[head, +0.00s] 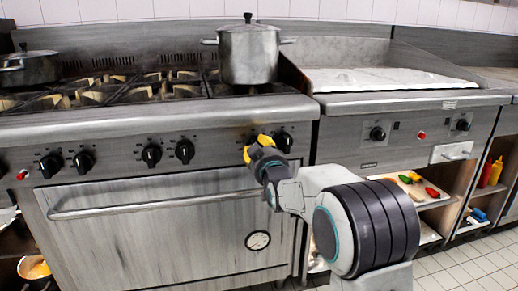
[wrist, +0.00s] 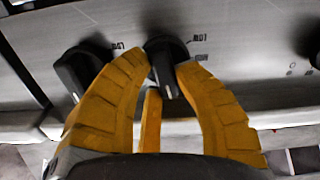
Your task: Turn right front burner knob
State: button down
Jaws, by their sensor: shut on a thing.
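My gripper (head: 255,148), with yellow fingers, is at the right-hand pair of knobs on the range's front panel. In the wrist view my gripper (wrist: 165,85) is shut on a black knob (wrist: 166,57), with the fingertips on both sides of its grip bar. This is the left knob of that pair, and the fingers hide it in the head view. The rightmost knob (head: 284,142) stands free just to the right; it seems to be the knob (wrist: 85,70) at left in the wrist view, which looks upside down.
More knobs (head: 185,151) line the panel to the left. The oven handle (head: 150,204) runs below. A lidded pot (head: 248,54) stands on the burners above. A griddle (head: 385,82) with its own knobs is at right, over shelves of food.

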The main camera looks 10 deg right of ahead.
jog(key=n, duration=0.7)
jog(key=shift+a+r, duration=0.25)
jog(key=shift+a, duration=0.05)
dwell(0.4)
jog(key=c, duration=0.9)
grip_release()
jog(key=shift+f, duration=0.1)
jog(key=s, duration=1.2)
